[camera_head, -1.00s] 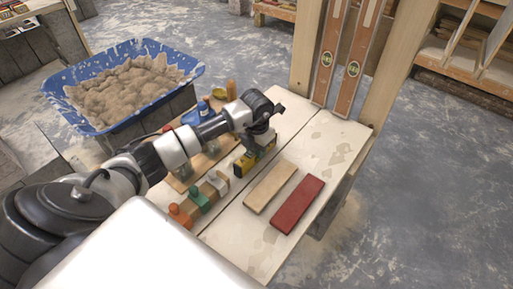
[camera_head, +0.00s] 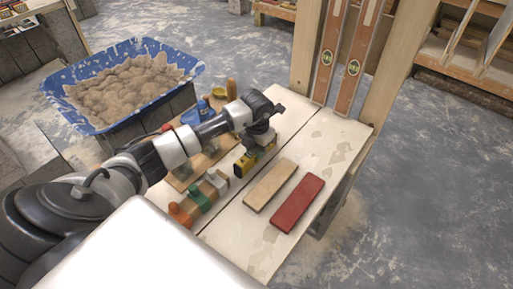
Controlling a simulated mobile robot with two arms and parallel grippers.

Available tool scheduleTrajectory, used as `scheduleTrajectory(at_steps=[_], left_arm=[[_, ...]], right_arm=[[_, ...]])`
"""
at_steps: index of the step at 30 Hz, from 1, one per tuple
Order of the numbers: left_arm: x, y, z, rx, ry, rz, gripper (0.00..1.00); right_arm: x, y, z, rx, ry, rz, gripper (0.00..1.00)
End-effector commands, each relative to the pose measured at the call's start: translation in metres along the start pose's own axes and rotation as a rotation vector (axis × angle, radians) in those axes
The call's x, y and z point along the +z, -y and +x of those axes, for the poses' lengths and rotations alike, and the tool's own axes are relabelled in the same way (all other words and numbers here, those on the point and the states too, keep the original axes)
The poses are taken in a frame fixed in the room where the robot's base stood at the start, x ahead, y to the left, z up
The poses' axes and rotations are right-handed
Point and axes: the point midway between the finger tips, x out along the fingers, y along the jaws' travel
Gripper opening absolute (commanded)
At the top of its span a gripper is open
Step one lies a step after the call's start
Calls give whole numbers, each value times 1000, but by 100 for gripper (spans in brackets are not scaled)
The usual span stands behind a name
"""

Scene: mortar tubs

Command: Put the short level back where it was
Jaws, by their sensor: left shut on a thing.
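The short level (camera_head: 245,163) is a small yellow block-like bar, partly hidden under my left gripper. My left gripper (camera_head: 262,146) reaches in from the left and is shut on the level from above. The level is at or just above the white table top (camera_head: 228,236); I cannot tell if it touches. To its right lie a tan wooden bar (camera_head: 270,185) and a red bar (camera_head: 297,203), side by side. My right gripper is not in view.
A row of small blocks with orange (camera_head: 180,216), green (camera_head: 200,200) and white (camera_head: 217,181) tops stands left of the level. A blue tub (camera_head: 111,128) of mortar is behind left. Two long levels (camera_head: 346,82) lean upright at the back. The table's front right is clear.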

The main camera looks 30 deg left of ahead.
Motion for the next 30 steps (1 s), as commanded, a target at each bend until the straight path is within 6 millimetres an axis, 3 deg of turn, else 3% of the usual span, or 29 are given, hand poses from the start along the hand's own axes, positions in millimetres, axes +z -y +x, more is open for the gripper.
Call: scheduleTrajectory(at_steps=[4, 5, 10, 20, 25, 30], left_arm=[[0, 0, 1, 0, 1, 0, 2], [0, 0, 0, 0, 1, 0, 33], [0, 0, 0, 0, 1, 0, 59], [0, 0, -2, 0, 0, 0, 59], [1, -1, -27, 2, 4, 1, 59], [1, -1, -62, 2, 4, 1, 59]], right_arm=[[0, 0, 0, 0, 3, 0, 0], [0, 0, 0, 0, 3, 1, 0], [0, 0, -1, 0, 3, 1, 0], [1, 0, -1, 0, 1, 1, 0], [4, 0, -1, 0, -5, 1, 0], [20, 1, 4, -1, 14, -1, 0]])
